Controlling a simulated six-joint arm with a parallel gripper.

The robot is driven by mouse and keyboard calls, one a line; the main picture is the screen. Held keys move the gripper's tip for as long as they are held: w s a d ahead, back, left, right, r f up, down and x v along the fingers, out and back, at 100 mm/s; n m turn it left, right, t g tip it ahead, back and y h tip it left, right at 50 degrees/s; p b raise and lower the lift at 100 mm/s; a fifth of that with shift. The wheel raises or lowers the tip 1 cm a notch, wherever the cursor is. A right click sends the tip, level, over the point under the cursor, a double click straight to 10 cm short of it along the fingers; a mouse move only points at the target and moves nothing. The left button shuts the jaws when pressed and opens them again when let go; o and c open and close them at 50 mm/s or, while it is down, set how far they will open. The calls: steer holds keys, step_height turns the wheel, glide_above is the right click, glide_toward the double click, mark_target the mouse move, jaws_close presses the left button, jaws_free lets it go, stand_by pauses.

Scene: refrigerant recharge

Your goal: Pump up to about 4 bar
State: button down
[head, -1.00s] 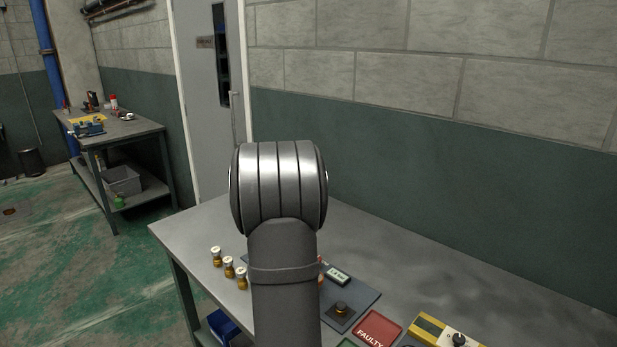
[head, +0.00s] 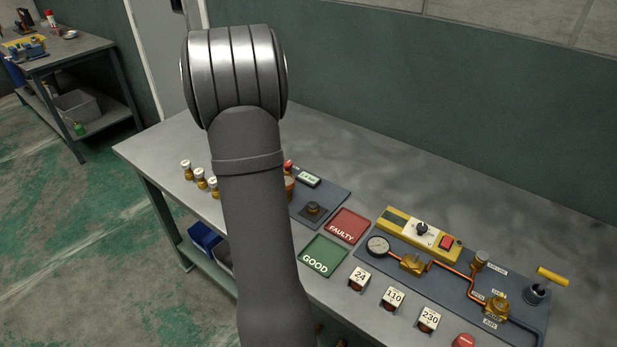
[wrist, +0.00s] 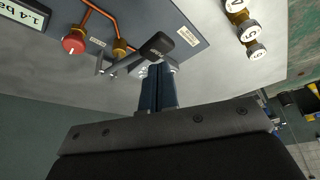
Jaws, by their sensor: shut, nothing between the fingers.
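In the wrist view, a display (wrist: 22,15) at the top left reads 1.4 ba, its end cut off. Near it a red knob (wrist: 74,42) and a copper pipe with a brass fitting (wrist: 121,46) sit on a blue-grey panel (wrist: 205,35). A lever with a black grip (wrist: 157,46) and a grey rod lies over the panel's edge. My gripper (wrist: 158,74) is shut and empty, its fingertips close to the lever; I cannot tell whether they touch. In the head view the display (head: 309,179) is small, and my arm hides the gripper and much of this panel.
Several white-topped brass parts (head: 200,178) stand left of my arm. A red FAULTY tray (head: 347,225) and a green GOOD tray (head: 324,256) lie right of it. Farther right is another panel with a gauge (head: 378,246) and a yellow handle (head: 552,276). The table's back is clear.

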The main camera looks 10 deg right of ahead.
steer(key=shift+f, duration=2.55)
steer(key=shift+r, duration=2.6)
steer(key=shift+f, duration=2.1)
steer(key=shift+r, duration=2.1)
